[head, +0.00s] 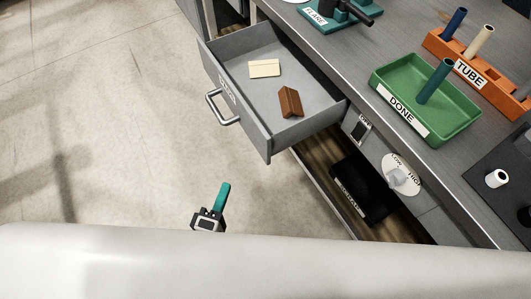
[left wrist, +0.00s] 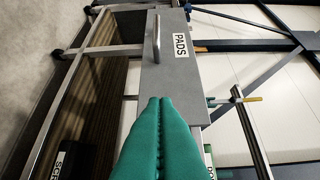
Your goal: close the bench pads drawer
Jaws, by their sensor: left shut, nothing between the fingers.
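The pads drawer (head: 233,87) stands pulled out from the bench in the head view, with a metal bar handle (head: 223,107) on its front. A cream block (head: 264,68) and a brown block (head: 290,102) lie inside it. In the left wrist view the drawer front (left wrist: 178,75) shows a label reading PADS and its handle (left wrist: 156,38). My left gripper (head: 222,196) has green fingers, shut and empty, apart from the drawer front in the head view. The fingers (left wrist: 158,105) point toward the drawer front in the left wrist view. My right gripper is not in view.
A green DONE tray (head: 400,117) holding a dark green tube and an orange TUBE rack (head: 460,60) stand on the bench top. A dark bin (head: 360,190) sits on a shelf below. The floor left of the drawer is clear.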

